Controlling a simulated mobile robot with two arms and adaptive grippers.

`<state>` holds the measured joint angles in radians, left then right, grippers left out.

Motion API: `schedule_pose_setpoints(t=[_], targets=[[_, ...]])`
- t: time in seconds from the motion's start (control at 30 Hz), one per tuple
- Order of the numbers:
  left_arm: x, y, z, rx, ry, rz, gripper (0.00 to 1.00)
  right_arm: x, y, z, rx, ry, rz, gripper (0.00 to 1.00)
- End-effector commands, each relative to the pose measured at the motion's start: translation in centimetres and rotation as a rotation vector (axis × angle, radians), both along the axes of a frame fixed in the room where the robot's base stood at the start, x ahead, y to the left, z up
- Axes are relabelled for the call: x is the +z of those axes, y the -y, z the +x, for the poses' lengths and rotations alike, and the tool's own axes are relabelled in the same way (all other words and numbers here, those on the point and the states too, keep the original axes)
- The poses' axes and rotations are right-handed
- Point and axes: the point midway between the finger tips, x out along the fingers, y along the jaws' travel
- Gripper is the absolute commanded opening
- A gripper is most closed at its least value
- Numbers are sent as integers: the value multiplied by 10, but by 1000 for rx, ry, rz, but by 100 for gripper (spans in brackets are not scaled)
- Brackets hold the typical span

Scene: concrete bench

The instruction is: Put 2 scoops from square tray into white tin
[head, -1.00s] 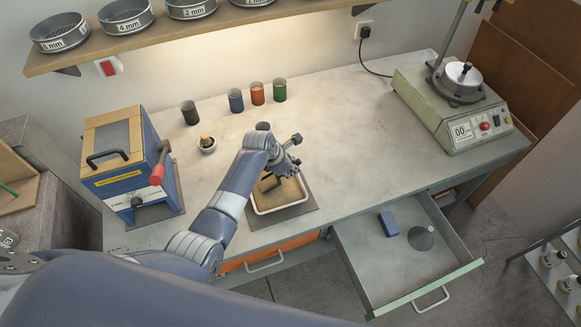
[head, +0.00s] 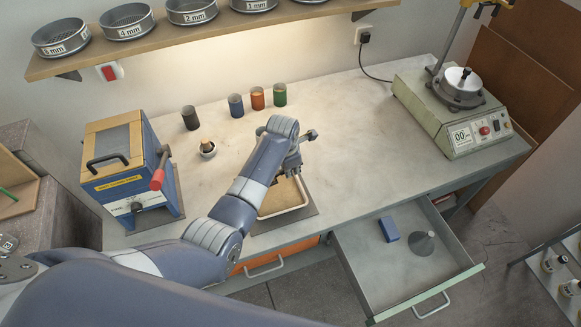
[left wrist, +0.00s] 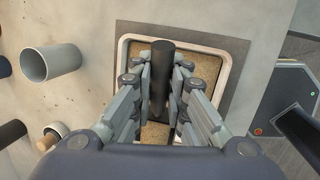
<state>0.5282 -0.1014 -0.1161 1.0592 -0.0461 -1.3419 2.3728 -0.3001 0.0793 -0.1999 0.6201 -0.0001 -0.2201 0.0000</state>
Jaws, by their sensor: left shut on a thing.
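The square tray (head: 303,205) is white-rimmed, holds tan granular material and lies on a dark mat at the bench's front. My left gripper (head: 291,168) is over its back part, shut on a dark handle. In the left wrist view this black handle (left wrist: 162,75) sits between the fingers, above the tray (left wrist: 228,62). I take it for the scoop's handle; the scoop's bowl and its load cannot be made out. The white tin (left wrist: 50,65), pale and open-topped, stands left of the tray in the wrist view. In the head view my arm hides it. My right gripper is not in view.
Black (head: 190,118), blue (head: 236,105), orange (head: 257,98) and green (head: 280,95) tins stand at the back. A blue press (head: 122,170) stands left, a sieve shaker (head: 455,115) right. An open drawer (head: 400,270) juts out in front.

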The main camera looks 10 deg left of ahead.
Motion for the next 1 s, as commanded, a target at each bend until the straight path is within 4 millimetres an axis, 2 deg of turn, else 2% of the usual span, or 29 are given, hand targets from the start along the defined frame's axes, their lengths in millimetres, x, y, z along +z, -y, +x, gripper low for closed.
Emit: schedule_pose_setpoints(t=[0.23,1.0], targets=[[6,0,1,0,2,-1,0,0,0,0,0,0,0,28],[52,0,1,0,3,-1,0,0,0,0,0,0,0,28]])
